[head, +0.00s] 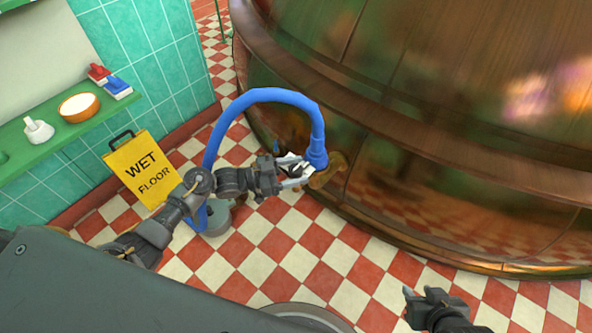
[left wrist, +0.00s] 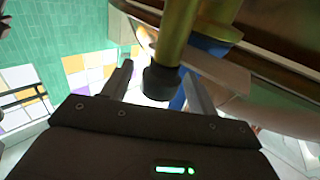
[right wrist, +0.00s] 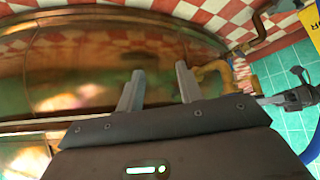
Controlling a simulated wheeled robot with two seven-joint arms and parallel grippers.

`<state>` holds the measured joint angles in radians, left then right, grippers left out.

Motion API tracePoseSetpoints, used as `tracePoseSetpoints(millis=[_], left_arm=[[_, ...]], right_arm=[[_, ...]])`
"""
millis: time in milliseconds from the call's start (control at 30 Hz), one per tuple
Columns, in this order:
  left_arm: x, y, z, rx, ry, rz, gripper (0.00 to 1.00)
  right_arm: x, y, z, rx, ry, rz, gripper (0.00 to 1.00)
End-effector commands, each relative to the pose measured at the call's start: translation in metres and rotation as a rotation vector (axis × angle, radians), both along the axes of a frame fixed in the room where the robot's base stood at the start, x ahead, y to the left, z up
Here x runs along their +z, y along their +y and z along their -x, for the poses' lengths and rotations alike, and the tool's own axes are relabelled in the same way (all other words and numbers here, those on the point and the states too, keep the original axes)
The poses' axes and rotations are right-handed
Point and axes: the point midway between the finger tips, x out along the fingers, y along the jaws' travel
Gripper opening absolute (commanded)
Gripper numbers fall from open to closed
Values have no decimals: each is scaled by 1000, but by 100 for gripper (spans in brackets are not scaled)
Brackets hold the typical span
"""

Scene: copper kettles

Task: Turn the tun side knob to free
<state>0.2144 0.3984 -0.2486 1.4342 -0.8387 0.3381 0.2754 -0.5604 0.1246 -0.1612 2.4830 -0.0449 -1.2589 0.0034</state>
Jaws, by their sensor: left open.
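The copper tun (head: 430,120) fills the right of the head view, with a brass outlet (head: 333,168) low on its side. In the left wrist view a black knob (left wrist: 160,82) sits on the end of a brass stem (left wrist: 179,35). My left gripper (head: 295,171) is beside the outlet. It also shows in the left wrist view (left wrist: 158,88), open, with the knob between its spread fingers. I cannot tell whether either finger touches it. My right gripper (head: 424,292) is low on the right. In the right wrist view (right wrist: 160,85) it is open and empty.
A blue hose (head: 268,95) arches over my left forearm from the floor to the outlet. A yellow wet floor sign (head: 142,170) stands at left. A green shelf (head: 60,128) holds brushes and a round bowl (head: 79,106). The checkered floor (head: 300,245) between the grippers is clear.

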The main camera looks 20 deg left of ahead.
Motion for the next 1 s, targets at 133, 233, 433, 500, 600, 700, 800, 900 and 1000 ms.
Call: tracePoseSetpoints(millis=[133, 233, 433, 500, 600, 700, 800, 900, 1000], left_arm=[[0, -3, -2, 0, 0, 0, 59], [0, -3, -2, 0, 0, 0, 59], [0, -3, -2, 0, 0, 0, 44], [0, -3, -2, 0, 0, 0, 35], [0, -3, -2, 0, 0, 0, 22], [0, -3, -2, 0, 0, 0, 14], [0, -3, -1, 3, 1, 0, 14], [1, -3, -1, 13, 1, 0, 14], [2, -3, -1, 31, 2, 0, 14]], right_arm=[[1, 2, -2, 4, -14, -3, 36], [2, 2, -2, 5, -14, -4, 36], [1, 2, -2, 6, -12, -4, 36], [1, 2, -1, 6, -11, -4, 36], [1, 2, -1, 6, -10, -3, 36], [1, 2, -1, 7, -9, -4, 36], [1, 2, 0, 6, -4, -2, 36], [-1, -2, 8, -7, 41, 6, 36], [-6, -10, 21, -28, 122, 25, 36]])
